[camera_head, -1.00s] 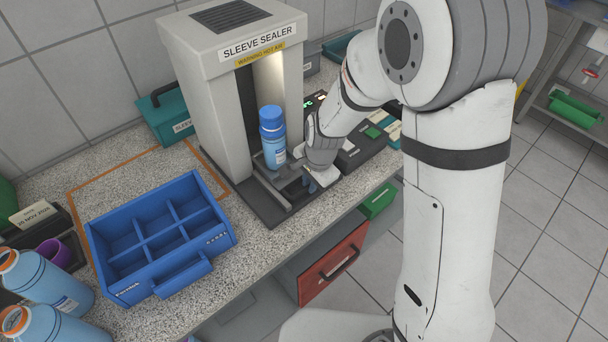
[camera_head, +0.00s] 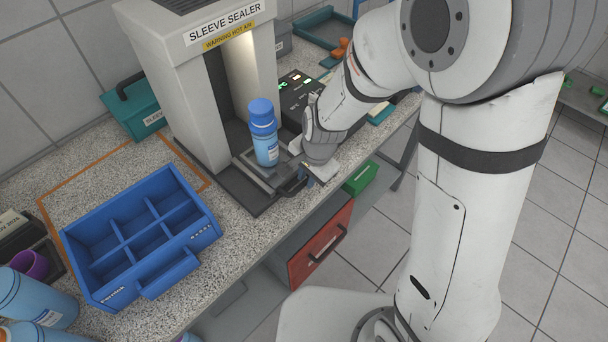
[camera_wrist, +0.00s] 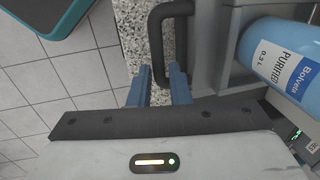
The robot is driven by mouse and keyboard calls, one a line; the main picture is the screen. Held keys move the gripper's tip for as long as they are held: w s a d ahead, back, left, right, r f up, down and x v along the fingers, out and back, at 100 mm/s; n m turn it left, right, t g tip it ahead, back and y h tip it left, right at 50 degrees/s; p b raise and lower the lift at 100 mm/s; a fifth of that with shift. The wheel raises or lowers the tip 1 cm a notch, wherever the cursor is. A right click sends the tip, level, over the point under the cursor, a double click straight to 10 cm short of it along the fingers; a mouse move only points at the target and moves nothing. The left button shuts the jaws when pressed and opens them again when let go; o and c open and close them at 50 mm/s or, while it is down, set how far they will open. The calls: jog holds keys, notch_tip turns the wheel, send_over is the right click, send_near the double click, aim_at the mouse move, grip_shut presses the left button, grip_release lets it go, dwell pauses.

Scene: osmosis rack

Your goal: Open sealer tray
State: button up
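The sleeve sealer (camera_head: 190,95) stands on the counter with a lit opening. Its grey sealer tray (camera_head: 262,178) sits low in front of the opening, over the dark base. A blue bottle (camera_head: 264,140) stands on the tray; it also shows in the wrist view (camera_wrist: 285,65) with a "Purified" label. My gripper (camera_head: 308,178) is low at the tray's front right side. The fingertip contact is partly hidden in the head view.
A blue divided crate (camera_head: 160,285) stands left of the sealer, with more blue bottles (camera_head: 38,300) at the lower left. A control box (camera_head: 300,95) is behind my gripper. A red drawer (camera_head: 320,245) hangs below the counter edge; open floor lies to the right.

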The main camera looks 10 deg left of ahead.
jog(key=o, duration=0.3)
jog(key=shift+s+d+r, duration=0.15)
jog(key=shift+d+r, duration=0.05)
jog(key=shift+r, duration=1.1)
jog(key=shift+s+d+r, duration=0.15)
jog(key=shift+d+r, duration=0.05)
jog(key=shift+r, duration=1.05)
jog(key=shift+s+d+r, duration=0.15)
jog(key=shift+d+r, duration=0.05)
jog(key=shift+r, duration=1.1)
jog(key=s+d+r+n, duration=0.2)
jog(key=s+d+r, duration=0.1)
jog(key=d, duration=0.3)
jog(key=s+d+r+n+t+h, duration=0.1)
jog(key=s+d+r+n, duration=0.1)
jog(key=d, duration=0.4)
jog(key=s+d+r+n, duration=0.3)
jog(key=s+d+r, duration=0.2)
jog(key=d, duration=0.2)
jog(key=shift+d+r+h, duration=0.1)
jog(key=shift+r+h, duration=0.1)
jog(key=shift+h, duration=0.2)
